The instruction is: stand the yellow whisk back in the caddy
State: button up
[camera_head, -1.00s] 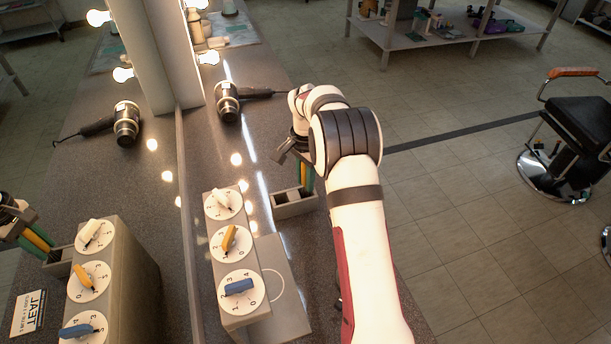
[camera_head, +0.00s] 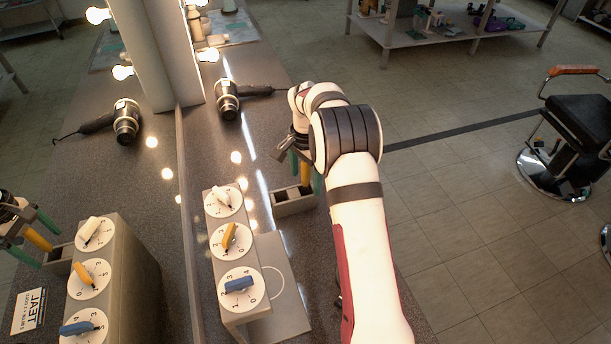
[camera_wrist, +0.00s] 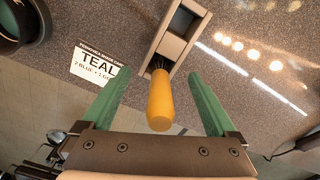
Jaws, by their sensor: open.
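The yellow whisk (camera_wrist: 160,105) stands handle-up in the wrist view, its dark wire end at the near compartment of the caddy (camera_wrist: 168,46). How deep the wires sit is hidden by the handle. In the head view the whisk (camera_head: 306,176) rises from the right end of the caddy (camera_head: 293,208), partly behind my arm. My gripper (camera_wrist: 157,78) is open, with one green finger on each side of the handle and a clear gap to both. In the head view my gripper (camera_head: 305,170) is above the caddy. The caddy's other compartment looks dark and empty.
A box with three numbered dials (camera_head: 233,244) stands near the caddy. A hair dryer (camera_head: 228,100) lies farther back on the counter. A mirror along the left reflects these things. A card reading TEAL (camera_wrist: 98,62) lies beside the caddy.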

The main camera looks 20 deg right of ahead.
jog(key=shift+r, duration=3.5)
jog(key=shift+r, duration=0.1)
jog(key=s+a+r+n, duration=0.1)
jog(key=s+r, duration=0.1)
jog(key=r, duration=0.7)
jog(key=s+a+r+n, duration=0.1)
jog(key=s+r, duration=0.1)
jog(key=r, duration=0.7)
jog(key=s+a+n, duration=0.3)
jog(key=s+a, duration=0.2)
jog(key=s, duration=0.7)
jog(key=s+a+f+n, duration=0.1)
jog(key=s+f, duration=0.2)
jog(key=s, duration=0.4)
jog(key=s+a+f+n+y, duration=0.1)
jog(key=s+a+f, duration=0.1)
jog(key=s+f, duration=0.2)
jog(key=s+a+f+n, duration=0.1)
jog(key=s+f, duration=0.3)
jog(key=s, duration=0.6)
jog(key=shift+a+f+y, duration=0.2)
jog(key=shift+a+y, duration=0.15)
jog(key=shift+y, duration=0.05)
